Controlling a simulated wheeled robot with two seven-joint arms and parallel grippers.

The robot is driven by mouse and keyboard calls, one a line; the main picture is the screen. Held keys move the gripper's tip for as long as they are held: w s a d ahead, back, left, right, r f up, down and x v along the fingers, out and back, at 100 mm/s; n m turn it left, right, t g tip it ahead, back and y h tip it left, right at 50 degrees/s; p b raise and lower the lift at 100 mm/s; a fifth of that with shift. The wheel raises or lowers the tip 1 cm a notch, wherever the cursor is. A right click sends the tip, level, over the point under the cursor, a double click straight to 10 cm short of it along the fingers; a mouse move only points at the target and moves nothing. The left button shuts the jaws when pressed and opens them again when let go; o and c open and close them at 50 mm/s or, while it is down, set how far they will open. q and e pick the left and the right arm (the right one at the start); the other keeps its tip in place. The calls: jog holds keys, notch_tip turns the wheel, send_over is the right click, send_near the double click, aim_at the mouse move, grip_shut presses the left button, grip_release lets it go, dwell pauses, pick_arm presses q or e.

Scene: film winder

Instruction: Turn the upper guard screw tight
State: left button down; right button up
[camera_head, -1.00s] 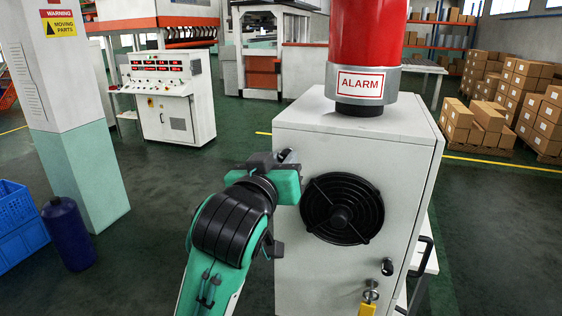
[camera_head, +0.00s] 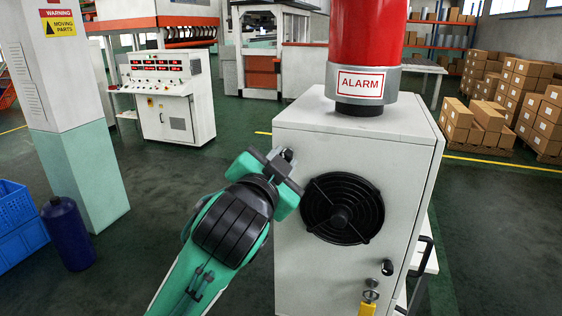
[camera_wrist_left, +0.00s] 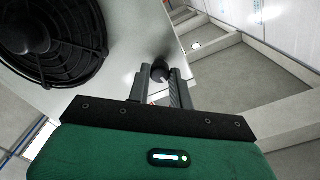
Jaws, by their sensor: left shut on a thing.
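The upper guard screw is a dark round knob at the upper left of the grey cabinet's front, beside the black fan guard (camera_head: 342,209). In the left wrist view the screw (camera_wrist_left: 160,70) sits between the fingertips, against the cabinet face. My left gripper (camera_head: 287,157) is shut on it, and the gripper body covers part of it in the head view. The fingers also show in the left wrist view (camera_wrist_left: 160,80). A lower dark knob (camera_head: 387,267) is at the lower right of the fan guard. My right gripper is not in view.
The grey cabinet (camera_head: 300,280) carries a red alarm lamp (camera_head: 368,45) on top. A keyed lock with a yellow tag (camera_head: 367,308) is low on its front. A black handle (camera_head: 421,275) is at its right side.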

pick_arm(q)
jog(key=m, duration=1.4)
jog(key=shift+f, duration=0.1)
jog(key=shift+m, duration=0.3)
jog(key=c, duration=1.3)
grip_release()
jog(key=shift+o, duration=0.2)
